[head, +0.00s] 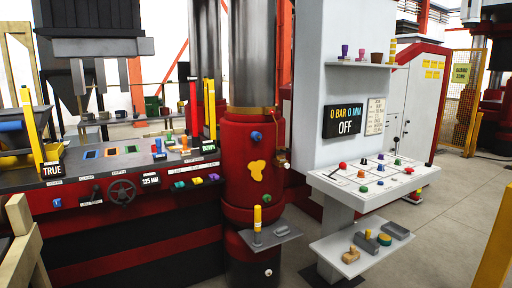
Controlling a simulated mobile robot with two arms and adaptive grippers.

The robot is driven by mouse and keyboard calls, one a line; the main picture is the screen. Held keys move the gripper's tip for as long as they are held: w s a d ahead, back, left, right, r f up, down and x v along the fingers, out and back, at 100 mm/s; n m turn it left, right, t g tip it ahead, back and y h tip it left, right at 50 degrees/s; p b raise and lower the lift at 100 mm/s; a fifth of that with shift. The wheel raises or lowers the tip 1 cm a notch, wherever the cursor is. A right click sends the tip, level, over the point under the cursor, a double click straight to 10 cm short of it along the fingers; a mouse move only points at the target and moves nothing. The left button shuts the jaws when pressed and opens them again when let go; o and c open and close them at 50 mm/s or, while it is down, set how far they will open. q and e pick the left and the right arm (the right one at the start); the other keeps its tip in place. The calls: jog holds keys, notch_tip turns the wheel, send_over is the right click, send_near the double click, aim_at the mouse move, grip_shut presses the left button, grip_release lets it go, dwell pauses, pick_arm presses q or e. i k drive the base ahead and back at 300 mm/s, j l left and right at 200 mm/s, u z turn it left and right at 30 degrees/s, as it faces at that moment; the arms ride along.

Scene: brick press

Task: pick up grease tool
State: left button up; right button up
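An upright yellow stick-like tool (257,217) stands on a small dark grey shelf (286,232) fixed to the red column (236,196). It may be the grease tool, but its label is too small to tell. Neither of my grippers shows in the head view.
A white control desk (330,184) with coloured knobs stands to the right. Its lower shelf (332,262) holds several small items. A red press bench with a handwheel (121,191) fills the left. A yellow post (497,245) stands at the right edge. The grey floor (440,235) is open on the right.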

aim_at(257, 209)
jog(key=i+j+z, duration=0.15)
jog(key=i+j, duration=0.65)
jog(key=i, duration=0.1)
